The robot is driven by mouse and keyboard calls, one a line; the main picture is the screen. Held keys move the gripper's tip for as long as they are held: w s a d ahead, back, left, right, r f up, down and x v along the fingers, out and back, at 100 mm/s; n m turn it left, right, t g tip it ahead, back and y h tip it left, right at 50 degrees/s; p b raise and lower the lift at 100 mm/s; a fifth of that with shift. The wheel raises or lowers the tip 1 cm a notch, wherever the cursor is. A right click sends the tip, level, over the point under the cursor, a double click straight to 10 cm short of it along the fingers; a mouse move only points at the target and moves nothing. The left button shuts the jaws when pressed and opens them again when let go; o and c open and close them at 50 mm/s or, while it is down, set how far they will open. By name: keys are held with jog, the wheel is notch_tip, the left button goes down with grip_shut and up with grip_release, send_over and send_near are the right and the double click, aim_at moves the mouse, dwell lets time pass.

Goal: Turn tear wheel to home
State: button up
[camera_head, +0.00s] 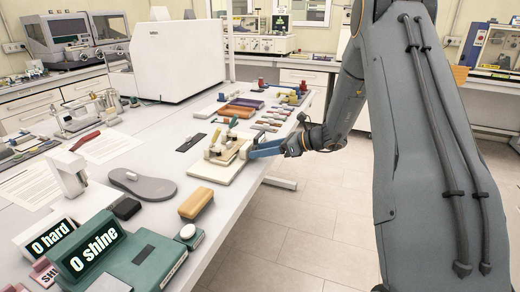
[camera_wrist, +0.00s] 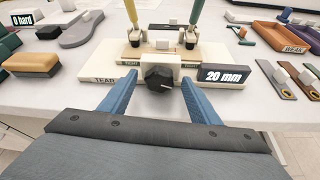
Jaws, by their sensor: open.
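The tear wheel is a black ribbed knob (camera_wrist: 159,78) on the front of a cream tear fixture (camera_wrist: 108,92) with a plate marked TEAR. A white mark shows on the knob's face, toward its lower right. My gripper (camera_wrist: 159,92) is open, with one blue finger on each side of the knob; I cannot tell whether either finger touches it. In the head view my gripper (camera_head: 252,150) is at the right edge of the cream fixture (camera_head: 214,173), where the fingers hide the knob.
A tan and black block (camera_wrist: 34,63) lies left; an orange tray marked WEAK (camera_wrist: 283,36) and several strips lie right. The bench front edge is close below my gripper.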

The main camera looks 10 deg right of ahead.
jog(key=shift+w+a+f, duration=0.2)
jog(key=shift+a, duration=0.1)
